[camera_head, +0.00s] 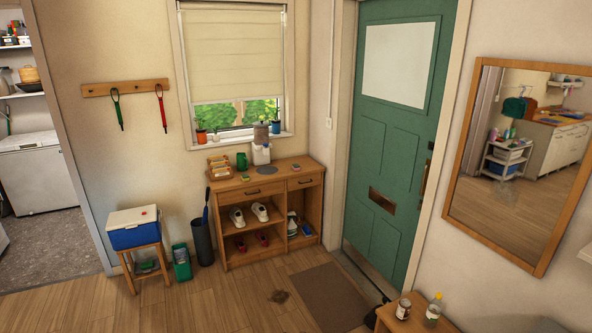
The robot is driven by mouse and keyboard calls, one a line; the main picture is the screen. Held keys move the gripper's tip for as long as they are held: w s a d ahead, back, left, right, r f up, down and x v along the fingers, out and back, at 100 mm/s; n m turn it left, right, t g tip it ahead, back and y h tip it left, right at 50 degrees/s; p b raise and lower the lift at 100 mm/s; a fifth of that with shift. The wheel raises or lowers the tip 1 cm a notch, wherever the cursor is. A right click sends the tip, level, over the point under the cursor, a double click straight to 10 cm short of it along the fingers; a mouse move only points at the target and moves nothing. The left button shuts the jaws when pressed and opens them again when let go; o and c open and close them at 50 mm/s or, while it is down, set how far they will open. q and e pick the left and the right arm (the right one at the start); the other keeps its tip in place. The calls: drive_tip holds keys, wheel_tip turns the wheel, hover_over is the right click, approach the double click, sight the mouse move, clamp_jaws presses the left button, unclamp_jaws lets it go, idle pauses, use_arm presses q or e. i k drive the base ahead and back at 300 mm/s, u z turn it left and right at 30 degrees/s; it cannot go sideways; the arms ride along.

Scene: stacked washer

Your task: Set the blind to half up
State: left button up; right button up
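The blind (235,55) is cream-coloured and hangs in the window at the upper left of the head view. It covers most of the window, and its lower edge hangs level a little above the sill. A strip of window glass (225,114) with greenery outside shows below it. I cannot make out a cord or chain on the blind. Neither of my grippers shows in this view.
A wooden cabinet (264,191) with shoes, a mug and a white dispenser stands below the window. Potted plants (201,135) sit on the sill. A cooler on a stool (133,227) stands left. The wooden floor (215,300) in front is mostly clear.

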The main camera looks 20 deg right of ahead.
sight(207, 95)
drive_tip(key=z, duration=0.05)
drive_tip(key=i, duration=3.75)
